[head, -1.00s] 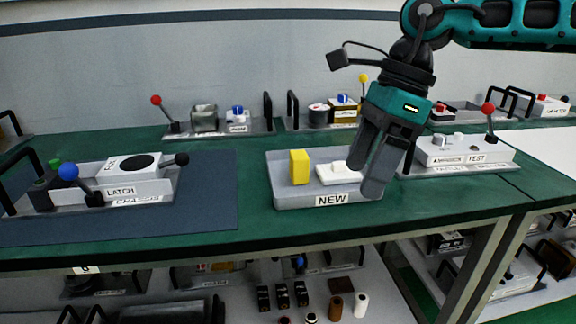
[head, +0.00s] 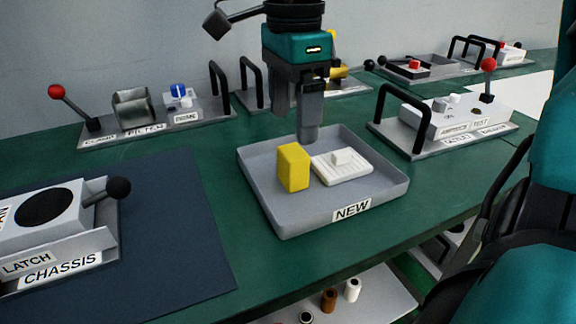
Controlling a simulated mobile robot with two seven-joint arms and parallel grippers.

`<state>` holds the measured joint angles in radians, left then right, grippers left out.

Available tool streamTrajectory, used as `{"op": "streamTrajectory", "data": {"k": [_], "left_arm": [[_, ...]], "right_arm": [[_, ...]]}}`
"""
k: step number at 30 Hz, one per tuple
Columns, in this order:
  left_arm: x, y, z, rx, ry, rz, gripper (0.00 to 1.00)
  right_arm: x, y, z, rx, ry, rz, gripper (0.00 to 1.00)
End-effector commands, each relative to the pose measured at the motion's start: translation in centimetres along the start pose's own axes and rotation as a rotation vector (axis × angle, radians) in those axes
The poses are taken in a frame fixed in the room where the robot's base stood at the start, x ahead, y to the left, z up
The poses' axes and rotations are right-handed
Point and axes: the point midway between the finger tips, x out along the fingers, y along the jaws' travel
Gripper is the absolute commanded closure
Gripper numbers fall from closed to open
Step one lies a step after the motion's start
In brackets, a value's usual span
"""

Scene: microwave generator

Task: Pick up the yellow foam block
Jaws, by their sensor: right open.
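The yellow foam block (head: 293,167) stands upright in the left part of a grey tray (head: 290,220) labelled NEW. A white ribbed piece (head: 343,166) lies flat in the tray to the right of the block. My right gripper (head: 296,132) comes down from above, its fingers pointing down over the tray's back edge, behind and slightly above the block. It is open and holds nothing; the block's top is clear of it as far as I can tell. My left gripper is not in view.
A latch chassis unit (head: 50,225) with a black-knobbed lever sits on a blue mat (head: 180,235) at left. A clamp unit (head: 150,115) stands at the back left. A test unit (head: 450,120) with handle and red-knobbed lever stands at right. Green bench is bare around the tray.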

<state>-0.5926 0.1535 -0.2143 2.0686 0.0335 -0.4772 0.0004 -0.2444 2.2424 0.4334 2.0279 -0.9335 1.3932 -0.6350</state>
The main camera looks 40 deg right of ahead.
Motion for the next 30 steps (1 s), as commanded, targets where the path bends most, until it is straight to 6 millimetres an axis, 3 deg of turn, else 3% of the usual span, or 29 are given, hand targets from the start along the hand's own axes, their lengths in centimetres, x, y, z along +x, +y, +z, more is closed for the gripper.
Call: {"op": "streamTrajectory", "data": {"k": [1, 4, 14, 21, 30], "left_arm": [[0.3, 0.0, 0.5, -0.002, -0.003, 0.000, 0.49], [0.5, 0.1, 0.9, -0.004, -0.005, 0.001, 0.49], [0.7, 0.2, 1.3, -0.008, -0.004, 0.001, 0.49], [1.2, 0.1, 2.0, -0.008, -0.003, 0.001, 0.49], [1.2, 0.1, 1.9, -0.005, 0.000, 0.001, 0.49]], "right_arm": [[1.4, 0.1, 0.0, 0.000, 0.001, 0.003, 0.19], [3.0, 0.0, 0.0, 0.001, 0.001, 0.003, 0.19], [5.3, 0.0, -0.1, 0.002, -0.001, 0.002, 0.19], [8.9, 0.0, -0.2, 0.002, 0.000, 0.003, 0.19], [9.5, -0.1, -0.2, 0.002, -0.002, -0.001, 0.20]]}}
